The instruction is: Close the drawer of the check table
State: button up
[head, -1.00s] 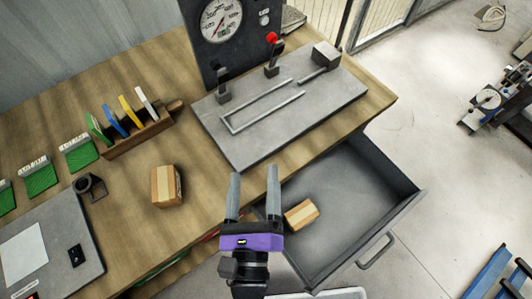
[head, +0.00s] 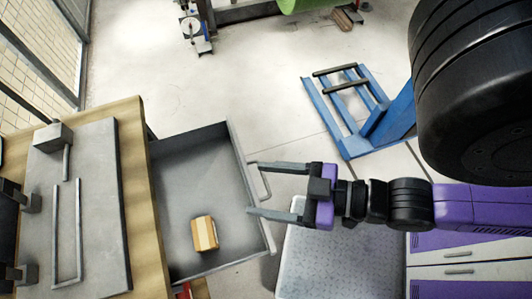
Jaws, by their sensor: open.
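The check table (head: 137,160) stands at the left with its grey drawer (head: 180,178) pulled out to the right. A small cardboard box (head: 204,233) lies inside the drawer near its front corner. The drawer's bar handle (head: 262,184) is on the front panel. My gripper (head: 250,188) comes in from the right with its two fingers apart, pointing left at the drawer front. The fingertips are close to the front panel, one near each end of the handle. I cannot tell whether they touch it. Nothing is between the fingers except perhaps the handle.
A grey plate with a bent rod (head: 100,200) sits on the table top. A blue frame (head: 350,105) stands on the floor at the upper right. A light metal platform (head: 325,260) is below my gripper. The floor beyond the drawer is clear.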

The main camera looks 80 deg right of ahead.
aim_at(203, 171)
jog(key=k+l, duration=0.2)
jog(key=k, duration=0.25)
jog(key=k+l, duration=0.2)
jog(key=k, duration=0.3)
jog(key=i+u, duration=0.05)
